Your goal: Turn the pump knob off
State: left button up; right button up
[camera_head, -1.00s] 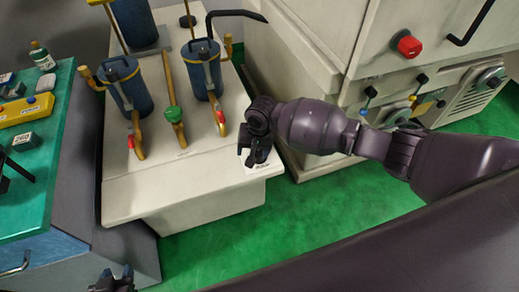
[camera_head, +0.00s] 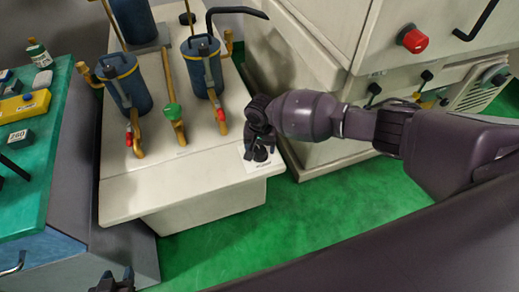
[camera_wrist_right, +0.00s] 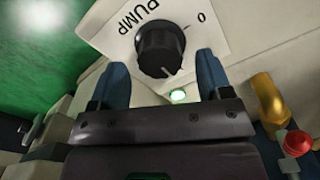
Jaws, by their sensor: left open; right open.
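The black pump knob (camera_wrist_right: 161,49) sits on a white plate marked "PUMP" and "0" in the right wrist view. Its pale pointer mark faces the lower edge, toward a lit green lamp (camera_wrist_right: 179,97) and away from the "0". In the head view the knob (camera_head: 261,154) is on the front right corner of the pale pump bench (camera_head: 210,180). My right gripper (camera_wrist_right: 160,80) is open, its blue fingers on either side of the knob's near end; contact is unclear. It also shows in the head view (camera_head: 260,142). My left gripper (camera_head: 113,281) is at the bottom left, away from the knob.
Blue cylinders (camera_head: 128,85) with brass pipes and red and green valve handles stand on the bench left of the knob. A pale machine with a red knob (camera_head: 412,39) is at right. A green-topped table (camera_head: 40,150) is at left.

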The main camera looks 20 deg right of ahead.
jog(key=shift+f, duration=0.75)
pick_arm(q)
jog(key=shift+s+f, duration=0.25)
jog(key=shift+f, duration=0.15)
pick_arm(e)
jog(key=shift+f, duration=0.1)
pick_arm(q)
jog(key=shift+s, duration=0.1)
pick_arm(e)
jog(key=c, duration=0.9)
